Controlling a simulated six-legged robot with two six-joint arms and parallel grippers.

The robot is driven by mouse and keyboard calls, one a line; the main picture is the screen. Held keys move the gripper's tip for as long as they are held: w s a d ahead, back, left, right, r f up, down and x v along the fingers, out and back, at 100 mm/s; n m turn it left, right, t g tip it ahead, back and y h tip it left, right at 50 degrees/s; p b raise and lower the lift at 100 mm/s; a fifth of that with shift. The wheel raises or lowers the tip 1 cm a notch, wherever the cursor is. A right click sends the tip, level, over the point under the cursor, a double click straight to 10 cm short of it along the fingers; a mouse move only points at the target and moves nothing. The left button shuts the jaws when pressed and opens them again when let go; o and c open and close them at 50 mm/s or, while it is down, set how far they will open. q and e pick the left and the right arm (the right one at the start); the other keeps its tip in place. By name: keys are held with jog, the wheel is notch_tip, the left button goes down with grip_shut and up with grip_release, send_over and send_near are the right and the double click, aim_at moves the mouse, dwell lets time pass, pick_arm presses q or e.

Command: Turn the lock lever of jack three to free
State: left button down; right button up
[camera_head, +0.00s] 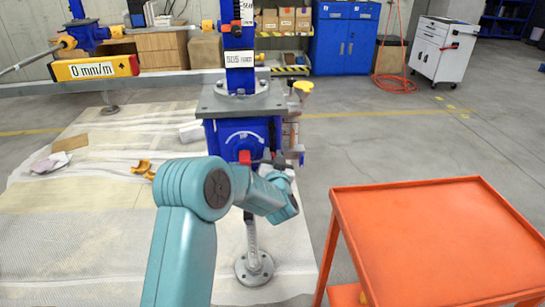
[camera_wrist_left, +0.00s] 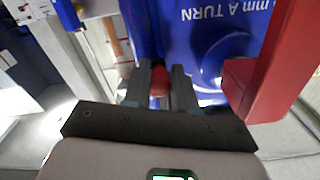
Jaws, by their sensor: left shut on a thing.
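The blue jack (camera_head: 230,130) stands in the middle of the head view under a grey top plate, with a white curved marking on its front. A red part (camera_head: 245,157) shows low on its front. My left gripper (camera_head: 270,161) is at the jack's lower front, partly hidden by my arm. In the left wrist view, the gripper's dark fingers (camera_wrist_left: 160,88) are closed around a red knob (camera_wrist_left: 159,80) close to the blue housing (camera_wrist_left: 205,35). A larger red block (camera_wrist_left: 272,72) is beside it on the right. My right gripper is out of view.
An orange cart (camera_head: 430,235) stands at the right front. A yellow and red level marked 0 mm/m (camera_head: 95,68) is at the left on a long beam. Yellow pieces (camera_head: 143,167) lie on the floor sheet. Open floor lies behind the cart.

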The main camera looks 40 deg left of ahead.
pick_arm(q)
jog(key=shift+d, duration=0.1)
jog(key=c, duration=1)
grip_release()
jog(key=v, duration=1.6)
jog(key=shift+s+d+b, duration=0.1)
jog(key=shift+d+b, duration=0.05)
jog(key=shift+b, duration=0.15)
